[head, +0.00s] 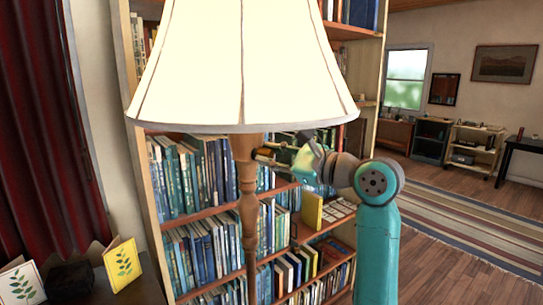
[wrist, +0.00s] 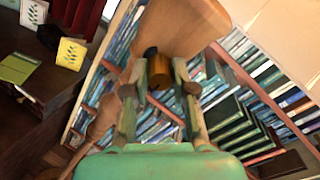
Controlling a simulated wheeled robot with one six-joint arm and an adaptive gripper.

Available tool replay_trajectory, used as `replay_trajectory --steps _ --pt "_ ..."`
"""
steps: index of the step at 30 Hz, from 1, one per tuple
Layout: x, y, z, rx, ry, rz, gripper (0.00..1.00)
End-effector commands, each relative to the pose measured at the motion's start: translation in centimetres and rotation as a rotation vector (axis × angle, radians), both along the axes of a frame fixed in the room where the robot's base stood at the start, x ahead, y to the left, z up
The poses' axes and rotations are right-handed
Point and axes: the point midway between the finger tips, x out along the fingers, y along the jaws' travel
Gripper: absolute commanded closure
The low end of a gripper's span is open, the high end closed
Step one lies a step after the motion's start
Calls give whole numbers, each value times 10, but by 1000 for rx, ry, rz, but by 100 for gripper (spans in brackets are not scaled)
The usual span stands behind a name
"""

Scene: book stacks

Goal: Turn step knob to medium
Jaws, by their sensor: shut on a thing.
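A floor lamp with a cream shade (head: 240,70) and a turned wooden stem (head: 248,200) stands close in front in the head view. Its wooden neck (wrist: 180,25) fills the top middle of the wrist view. A small brass-coloured knob (wrist: 159,75) with a dark end shows just below that neck. My gripper (wrist: 164,72) has its two fingertips on either side of the knob and is shut on it. In the head view my gripper (head: 268,152) reaches in from the right, just under the shade beside the stem. The knob's step setting cannot be read.
A tall bookshelf (head: 180,228) full of books stands behind the lamp. Cards with leaf pictures (head: 122,263) stand on a dark table at lower left, by a red curtain (head: 45,120). Open wooden floor and a striped rug (head: 470,235) lie to the right.

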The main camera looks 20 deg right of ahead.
Motion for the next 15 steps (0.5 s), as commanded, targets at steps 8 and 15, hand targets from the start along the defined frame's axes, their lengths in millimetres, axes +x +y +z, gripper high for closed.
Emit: replay_trajectory --steps 8,15 --pt "0 0 -2 -1 4 0 54" --pt "0 0 -1 -1 1 0 49"
